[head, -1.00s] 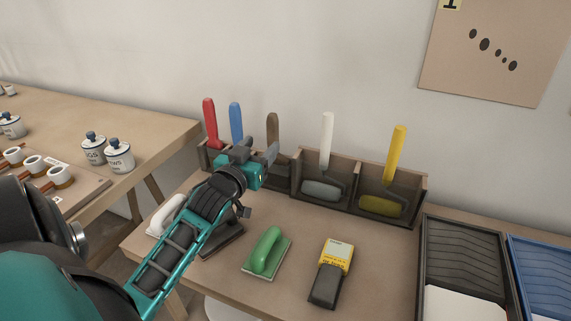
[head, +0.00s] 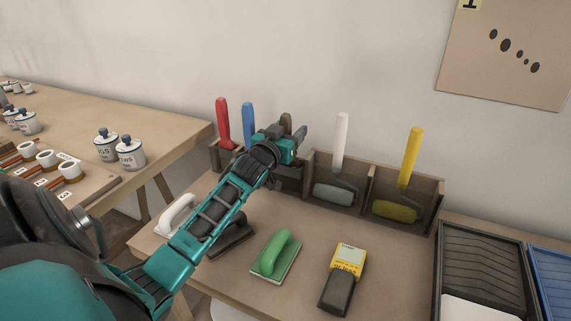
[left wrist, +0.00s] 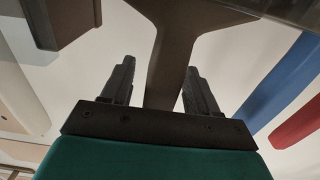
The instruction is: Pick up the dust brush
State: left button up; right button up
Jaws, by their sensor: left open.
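The likely dust brush is the brown-handled tool (head: 286,119) standing in the dark rack, between the blue handle and the white roller handle. Only its handle top shows in the head view; my left gripper (head: 292,138) hides the rest. In the left wrist view a brown handle (left wrist: 170,60) that flares out towards the top of the picture lies between my open left fingers (left wrist: 155,88), with a gap on each side. I cannot tell whether the fingers reach fully around it. My right gripper is not in view.
A red handle (head: 222,122) and a blue handle (head: 248,120) stand left of it in the rack. A white-handled roller (head: 341,140) and yellow-handled roller (head: 412,155) stand right. A green float (head: 276,254) and yellow device (head: 345,270) lie in front.

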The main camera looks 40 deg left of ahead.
pick_arm(q)
jog(key=c, duration=1)
